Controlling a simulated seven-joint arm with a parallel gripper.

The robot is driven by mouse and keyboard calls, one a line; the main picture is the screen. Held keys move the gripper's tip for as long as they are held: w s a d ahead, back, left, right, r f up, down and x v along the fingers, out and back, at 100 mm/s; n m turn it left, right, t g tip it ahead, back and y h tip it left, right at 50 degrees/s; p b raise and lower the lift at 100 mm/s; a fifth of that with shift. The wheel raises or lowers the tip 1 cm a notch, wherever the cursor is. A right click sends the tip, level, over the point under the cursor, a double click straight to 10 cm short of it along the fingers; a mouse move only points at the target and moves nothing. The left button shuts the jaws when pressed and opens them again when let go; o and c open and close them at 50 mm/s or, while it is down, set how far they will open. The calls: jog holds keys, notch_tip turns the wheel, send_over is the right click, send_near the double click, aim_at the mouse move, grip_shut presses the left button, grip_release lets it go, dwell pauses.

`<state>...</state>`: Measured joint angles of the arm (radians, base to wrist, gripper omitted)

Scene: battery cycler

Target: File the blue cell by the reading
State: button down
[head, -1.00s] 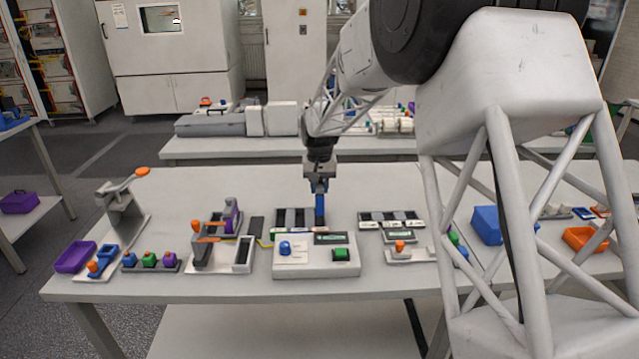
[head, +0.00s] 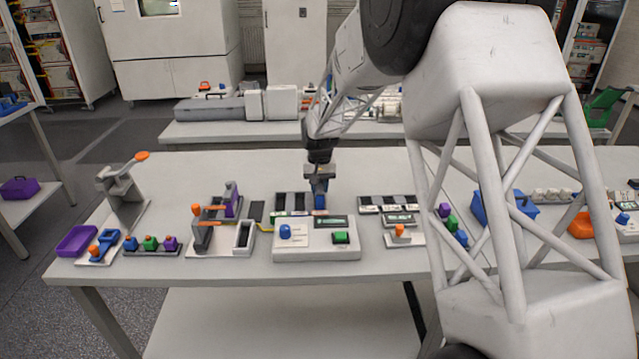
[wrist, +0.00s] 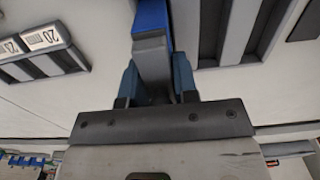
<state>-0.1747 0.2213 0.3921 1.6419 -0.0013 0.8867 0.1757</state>
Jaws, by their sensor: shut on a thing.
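The blue cell (head: 320,201) is upright in my gripper (head: 320,184), at the right end of the left slotted rack (head: 294,194) behind the tester box. Its lower part is hidden, and I cannot tell how deep it sits. In the wrist view, my gripper (wrist: 158,88) is shut on the cell, which shows blue and grey (wrist: 152,16). The tester (head: 305,254) has a dark display (head: 330,221), a blue knob (head: 285,231) and a green button (head: 341,237). A second slotted rack (head: 387,198) stands to the right.
A fixture with an orange handle (head: 196,209) stands left of the tester. Further left are a row of coloured pegs (head: 151,248), a purple tray (head: 76,241) and a lever press (head: 122,190). My arm hides part of the table's right side. The table behind the racks is clear.

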jog(key=shift+f, duration=0.25)
dwell(0.8)
jog(key=c, duration=0.8)
grip_release()
jog(key=shift+r, duration=3.9)
